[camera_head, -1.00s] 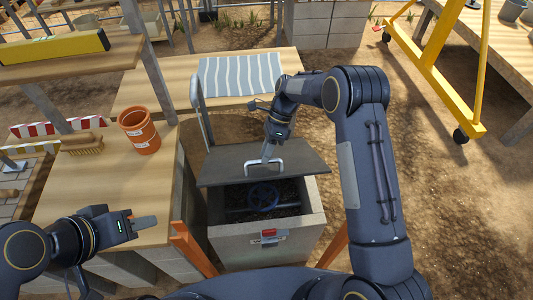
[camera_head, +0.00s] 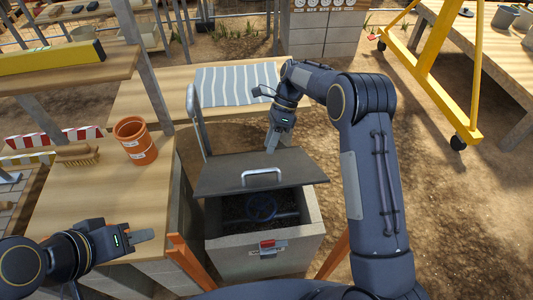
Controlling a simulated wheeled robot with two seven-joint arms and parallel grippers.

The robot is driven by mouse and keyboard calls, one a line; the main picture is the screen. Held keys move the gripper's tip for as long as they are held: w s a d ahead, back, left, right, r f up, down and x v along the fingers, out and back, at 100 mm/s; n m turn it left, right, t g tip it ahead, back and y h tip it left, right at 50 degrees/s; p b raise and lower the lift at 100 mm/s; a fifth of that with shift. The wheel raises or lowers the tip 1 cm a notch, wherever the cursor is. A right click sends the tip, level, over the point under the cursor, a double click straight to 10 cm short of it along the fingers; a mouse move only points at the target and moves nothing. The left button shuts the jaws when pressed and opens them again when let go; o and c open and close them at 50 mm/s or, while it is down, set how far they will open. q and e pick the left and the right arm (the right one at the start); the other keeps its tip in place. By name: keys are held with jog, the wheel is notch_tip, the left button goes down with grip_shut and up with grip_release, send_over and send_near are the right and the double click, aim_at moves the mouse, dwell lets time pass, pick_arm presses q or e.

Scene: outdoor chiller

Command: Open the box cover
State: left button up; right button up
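The box (camera_head: 262,258) is a grey concrete box with a red latch (camera_head: 267,246) on its front. Its dark cover (camera_head: 220,178) is raised at a tilt, hinged at the back, with a light metal handle (camera_head: 262,173). Inside the box a blue valve wheel (camera_head: 262,206) shows. My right gripper (camera_head: 271,146) is behind the cover's upper edge, apart from the handle; its fingertips are partly hidden and their gap is too small to tell. My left gripper (camera_head: 148,236) is over the wooden table, left of the box, empty, with its fingers close together.
A striped cloth (camera_head: 236,84) lies on the bench behind the box. A yellow frame (camera_head: 440,75) stands right; the ground between is clear.

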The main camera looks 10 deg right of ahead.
jog(key=shift+w+d+r, duration=0.2)
jog(key=shift+r, duration=0.3)
jog(key=shift+c, duration=0.5)
